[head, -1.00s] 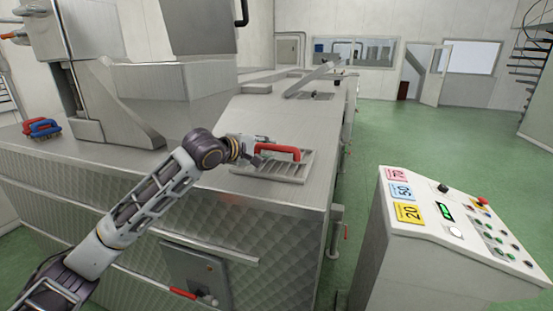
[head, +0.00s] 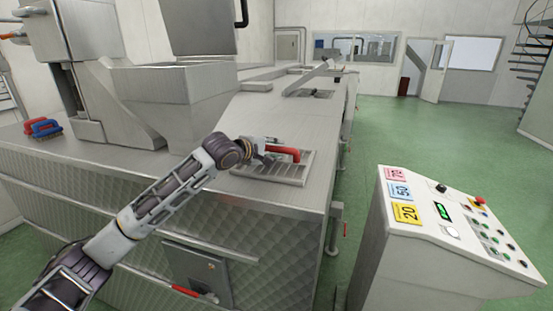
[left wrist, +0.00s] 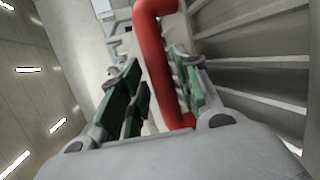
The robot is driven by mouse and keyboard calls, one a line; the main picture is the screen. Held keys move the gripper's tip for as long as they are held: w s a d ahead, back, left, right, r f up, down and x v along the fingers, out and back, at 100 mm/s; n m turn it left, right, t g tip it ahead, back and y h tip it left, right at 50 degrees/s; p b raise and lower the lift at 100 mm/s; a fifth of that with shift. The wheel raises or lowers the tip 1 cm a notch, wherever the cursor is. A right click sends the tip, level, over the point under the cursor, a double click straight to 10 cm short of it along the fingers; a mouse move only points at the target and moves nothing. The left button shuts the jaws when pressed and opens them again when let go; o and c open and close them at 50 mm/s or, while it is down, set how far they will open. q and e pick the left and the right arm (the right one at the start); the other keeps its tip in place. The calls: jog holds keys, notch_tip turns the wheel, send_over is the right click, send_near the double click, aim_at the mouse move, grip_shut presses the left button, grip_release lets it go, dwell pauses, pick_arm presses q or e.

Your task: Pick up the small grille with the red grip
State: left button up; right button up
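The small grille (head: 255,176) lies flat on the metal machine top, near its right front corner. Its red grip (head: 284,153) stands up above its slats. The grille's slats (left wrist: 260,52) and the red grip (left wrist: 167,70) also show in the left wrist view. My left gripper (head: 268,147) is at the grip, partly hidden by my own wrist in the head view. In the left wrist view its green-padded fingers (left wrist: 156,78) are apart, with the grip between them. The grip is close to the right finger, and a gap shows on the left. My right gripper is not in view.
Red and blue handled items (head: 42,127) lie at the left of the machine top (head: 100,160). A metal hopper (head: 182,95) rises behind my left arm. A control console (head: 440,235) stands at the right. Green floor (head: 420,130) is clear between and beyond.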

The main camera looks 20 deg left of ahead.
pick_arm(q)
jog(key=shift+c, duration=0.5)
grip_shut()
notch_tip(320, 180, up, 10)
jog(key=b, duration=0.2)
dwell(0.9)
dwell(0.4)
